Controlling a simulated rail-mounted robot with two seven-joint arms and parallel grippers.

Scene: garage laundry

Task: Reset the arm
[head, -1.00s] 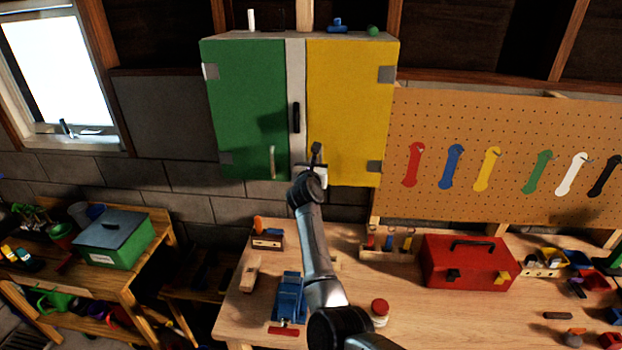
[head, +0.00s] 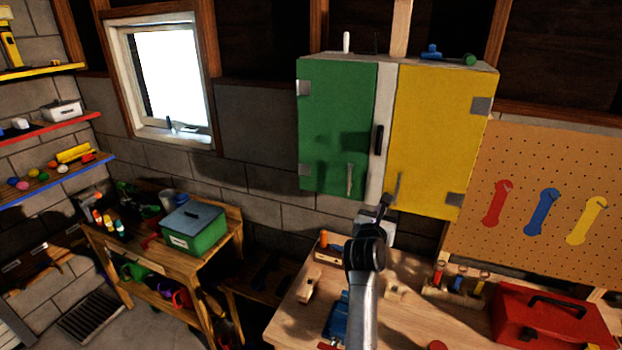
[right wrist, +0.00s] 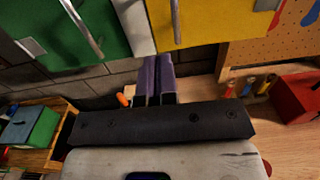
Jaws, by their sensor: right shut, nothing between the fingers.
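My right arm reaches up from the bottom of the head view. Its gripper (head: 384,205) is below the front of the wall cabinet, near the yellow door's (head: 440,135) handle. In the right wrist view the two dark fingers (right wrist: 158,80) lie side by side, shut and empty. The green door (head: 337,125) and the yellow door both look closed. The handles of both doors show in the right wrist view, beyond the fingers and apart from them. My left gripper is not in view.
Below is a wooden workbench (head: 405,305) with a red toolbox (head: 550,318) and a blue vise (head: 337,317). A pegboard (head: 550,190) with wrench shapes hangs at right. A green box (head: 194,230) stands on a side bench at left. Shelves and a window are further left.

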